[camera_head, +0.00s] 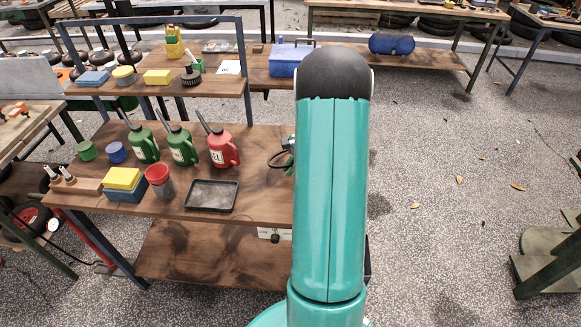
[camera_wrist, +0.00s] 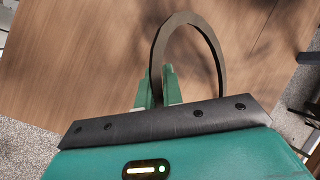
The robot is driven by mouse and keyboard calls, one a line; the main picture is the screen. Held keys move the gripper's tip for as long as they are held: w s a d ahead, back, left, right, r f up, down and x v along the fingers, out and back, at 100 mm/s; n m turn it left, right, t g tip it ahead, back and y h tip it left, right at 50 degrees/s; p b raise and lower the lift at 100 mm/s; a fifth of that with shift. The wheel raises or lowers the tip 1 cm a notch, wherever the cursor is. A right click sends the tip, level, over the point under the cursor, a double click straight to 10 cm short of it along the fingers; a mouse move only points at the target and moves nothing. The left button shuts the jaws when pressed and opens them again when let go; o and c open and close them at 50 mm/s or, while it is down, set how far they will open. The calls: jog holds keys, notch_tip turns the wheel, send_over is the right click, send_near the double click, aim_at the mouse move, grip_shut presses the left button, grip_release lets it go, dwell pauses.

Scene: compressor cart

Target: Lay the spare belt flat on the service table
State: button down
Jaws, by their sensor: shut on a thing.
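The spare belt (camera_wrist: 182,18) is a dark brown loop. In the wrist view my gripper (camera_wrist: 158,82) is shut on its left side, and the loop stands up on edge beyond the fingers. In the head view the belt shows as a small dark loop (camera_head: 276,159) left of my arm, over the right part of a wooden table (camera_head: 255,192). My gripper (camera_head: 290,155) is mostly hidden behind my arm there. Bare wooden tabletop (camera_wrist: 70,60) fills the wrist view behind the belt. I cannot tell whether the belt touches it.
Green oil cans (camera_head: 182,150), a red can (camera_head: 222,150), a black tray (camera_head: 211,196), a red-topped cup (camera_head: 159,182) and a yellow-and-blue stack (camera_head: 123,184) stand on the table. A raised shelf (camera_head: 215,88) runs along its back. The wood between tray and belt is clear.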

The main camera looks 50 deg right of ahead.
jog(key=shift+f, duration=0.25)
jog(key=c, duration=1.7)
grip_release()
jog(key=shift+s+a+r, duration=0.5)
jog(key=shift+s+a, duration=0.35)
jog(key=shift+a, duration=0.05)
jog(key=shift+s+a+r, duration=0.45)
jog(key=shift+s+a, duration=0.4)
jog(key=shift+a, duration=0.1)
jog(key=shift+s+a+r, duration=0.5)
jog(key=shift+s+a, duration=0.35)
jog(key=shift+a, duration=0.05)
